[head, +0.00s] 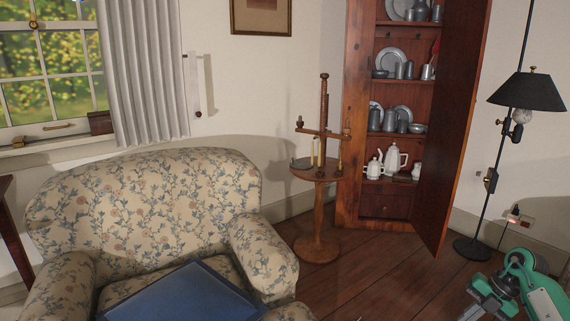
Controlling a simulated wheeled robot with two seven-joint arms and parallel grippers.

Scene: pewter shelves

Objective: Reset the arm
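My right arm, green and grey, comes in at the lower right corner. Its gripper (483,303) is low over the wooden floor, partly cut off by the bottom edge of the view. I cannot make out whether its fingers are apart, and I see nothing held in it. My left arm and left gripper are not in view.
A floral armchair (160,190) fills the left, with a flat blue thing (185,295) on its seat. A small round candle stand (318,170), an open wooden cupboard (358,120) with pewter and white pots, and a black floor lamp (528,92) stand behind. Floor (375,275) between is clear.

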